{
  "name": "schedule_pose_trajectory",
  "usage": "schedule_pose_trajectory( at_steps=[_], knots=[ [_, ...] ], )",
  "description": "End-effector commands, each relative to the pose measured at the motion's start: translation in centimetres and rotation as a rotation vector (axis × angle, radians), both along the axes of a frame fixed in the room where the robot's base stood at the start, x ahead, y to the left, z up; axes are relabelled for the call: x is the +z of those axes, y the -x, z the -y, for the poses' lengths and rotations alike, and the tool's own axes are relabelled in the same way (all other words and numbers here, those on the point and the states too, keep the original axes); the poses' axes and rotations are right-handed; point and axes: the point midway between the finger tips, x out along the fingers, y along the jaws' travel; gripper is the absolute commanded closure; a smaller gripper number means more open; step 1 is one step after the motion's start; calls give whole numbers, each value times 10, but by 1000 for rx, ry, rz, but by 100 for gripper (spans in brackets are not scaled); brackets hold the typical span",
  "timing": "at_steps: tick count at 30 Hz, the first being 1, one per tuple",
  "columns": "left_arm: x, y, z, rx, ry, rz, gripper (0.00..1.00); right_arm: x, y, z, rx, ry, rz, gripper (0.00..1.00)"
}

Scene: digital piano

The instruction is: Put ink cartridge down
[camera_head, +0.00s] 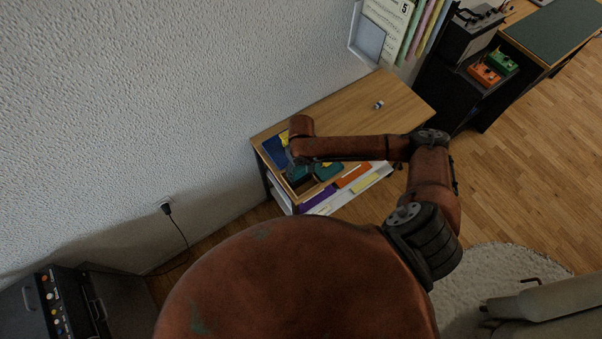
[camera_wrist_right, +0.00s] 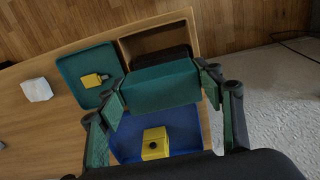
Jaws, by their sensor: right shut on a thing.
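In the right wrist view, my right gripper (camera_wrist_right: 163,98) is shut on a dark teal block (camera_wrist_right: 160,84), which looks like the ink cartridge. It holds the block over the desk end, above the edges of several trays. In the head view my right gripper (camera_head: 294,164) hangs over the trays, and the held block is hard to make out. A blue tray (camera_wrist_right: 190,135) holds a yellow block with a dark round spot (camera_wrist_right: 155,144). A teal tray (camera_wrist_right: 72,70) holds a small yellow piece (camera_wrist_right: 92,80). My left gripper is not in view.
A wooden compartment (camera_wrist_right: 130,47) with a dark inside lies beside the teal tray. A small pale block (camera_wrist_right: 37,89) stands on the wooden desk (camera_head: 345,112), which is mostly bare. Orange and purple items sit on a white shelf (camera_head: 350,195) below. A textured wall (camera_head: 190,90) rises behind.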

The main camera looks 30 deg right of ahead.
Motion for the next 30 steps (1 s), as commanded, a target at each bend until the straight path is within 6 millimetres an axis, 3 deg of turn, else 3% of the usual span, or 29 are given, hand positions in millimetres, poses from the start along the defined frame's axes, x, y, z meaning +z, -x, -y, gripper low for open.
schedule_pose_trajectory(
  at_steps=[6,13,14,15,21,30],
  knots=[
    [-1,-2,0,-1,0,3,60,-29,-1,-1,1,0,-1,63],
    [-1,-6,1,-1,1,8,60,-34,0,0,1,0,-3,67],
    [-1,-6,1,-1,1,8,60,-34,0,0,1,0,-3,37],
    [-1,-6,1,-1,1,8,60,-34,0,0,1,0,-3,34],
    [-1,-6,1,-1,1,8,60,-33,-1,0,1,0,-2,22],
    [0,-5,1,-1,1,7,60,-30,-1,-1,1,0,0,22]
  ],
)
